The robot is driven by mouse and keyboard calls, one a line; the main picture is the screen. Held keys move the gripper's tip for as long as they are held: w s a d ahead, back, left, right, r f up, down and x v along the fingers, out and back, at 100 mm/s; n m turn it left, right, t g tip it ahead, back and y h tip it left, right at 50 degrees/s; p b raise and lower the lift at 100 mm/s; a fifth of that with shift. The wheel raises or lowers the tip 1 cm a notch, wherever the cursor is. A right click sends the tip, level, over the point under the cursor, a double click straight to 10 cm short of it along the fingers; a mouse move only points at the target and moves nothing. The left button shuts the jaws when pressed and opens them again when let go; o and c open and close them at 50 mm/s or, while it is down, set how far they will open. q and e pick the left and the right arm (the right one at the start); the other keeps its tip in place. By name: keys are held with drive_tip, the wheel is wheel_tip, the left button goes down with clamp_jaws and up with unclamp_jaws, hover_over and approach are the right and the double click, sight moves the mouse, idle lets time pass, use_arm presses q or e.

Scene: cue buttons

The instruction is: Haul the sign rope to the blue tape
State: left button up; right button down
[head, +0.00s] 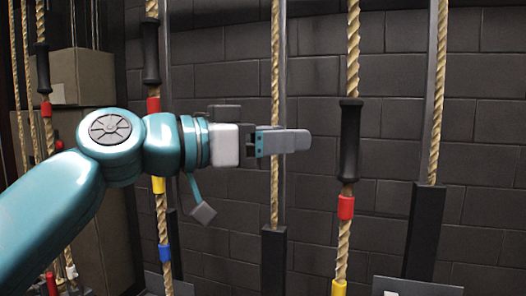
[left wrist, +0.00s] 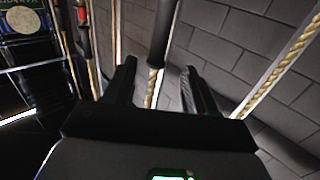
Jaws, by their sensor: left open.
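Several tan ropes hang upright along the wall. One rope (head: 353,60) right of centre has a black grip (head: 350,140), with red tape (head: 346,207) and yellow tape (head: 340,287) below it. Another rope (head: 161,220) behind my left arm has a black grip (head: 151,52), red tape, yellow tape (head: 158,184) and blue tape (head: 164,253). I cannot tell which is the sign rope. My left gripper (head: 290,142) is open, left of the right-hand grip and apart from it. In the left wrist view a rope (left wrist: 153,88) under a black sleeve (left wrist: 163,30) shows between the fingers (left wrist: 160,85).
Thin metal rails and dark posts (head: 273,260) stand beside the ropes. A dark block wall (head: 480,150) is behind. Cardboard boxes (head: 85,75) are stacked at left. White placards (head: 410,287) show low down. A round picture (left wrist: 22,18) shows in the left wrist view.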

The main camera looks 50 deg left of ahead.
use_arm(q)
drive_tip(key=shift+b+v, duration=0.3)
drive_tip(key=shift+v, duration=1.05)
